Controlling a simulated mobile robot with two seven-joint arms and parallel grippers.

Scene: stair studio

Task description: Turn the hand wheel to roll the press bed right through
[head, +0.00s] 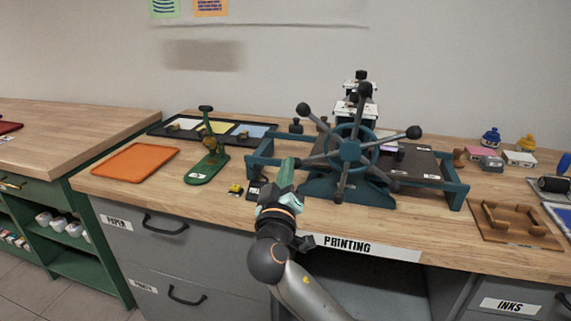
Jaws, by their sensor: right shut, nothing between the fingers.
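The hand wheel (351,151) is a teal star wheel with a rim and several black-knobbed spokes, standing on the near side of the press. The press frame (457,191) is teal and sits on the wooden bench. The dark press bed (418,163) shows to the right of the wheel; its left part is hidden behind the wheel. My right gripper (291,165) is shut and empty, just left of the wheel by a left-hand spoke. I cannot tell whether it touches that spoke. My left gripper is out of view.
An orange tray (136,161) and a green lever tool (207,165) stand to the left. A small yellow-and-black item (235,189) lies near the gripper. A brown wooden holder (515,223) is at the right. Drawers are below the bench edge.

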